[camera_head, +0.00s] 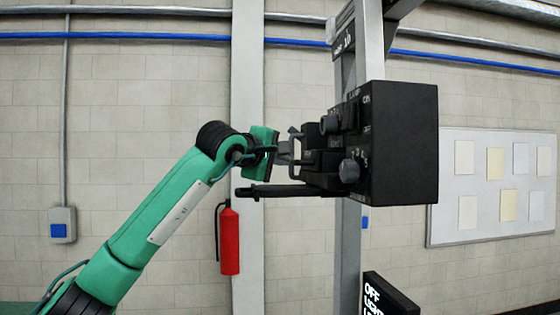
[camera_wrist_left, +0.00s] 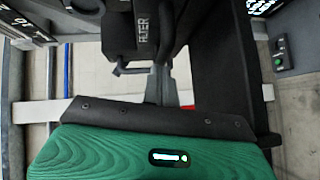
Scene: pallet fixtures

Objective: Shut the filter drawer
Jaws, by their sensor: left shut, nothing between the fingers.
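A black box-shaped unit (camera_head: 405,145) with knobs is fixed to a grey post. A dark block lettered FILTER (camera_wrist_left: 143,32) shows in the left wrist view, with a thin bent handle (camera_wrist_left: 131,70) at its near end. In the head view the handle (camera_head: 293,146) stands out from the unit's left side. My left gripper (camera_head: 287,152) is shut and empty at the handle; it also shows in the left wrist view (camera_wrist_left: 158,88). I cannot tell whether it touches the handle. How far the drawer stands out is hard to judge. My right gripper is out of view.
A long dark ledge (camera_head: 275,190) sticks out leftward below the gripper. Knobs (camera_head: 349,170) sit on the unit's face. A black sign (camera_head: 388,296) stands below. A red extinguisher (camera_head: 229,240) hangs behind. Left of the arm is free room.

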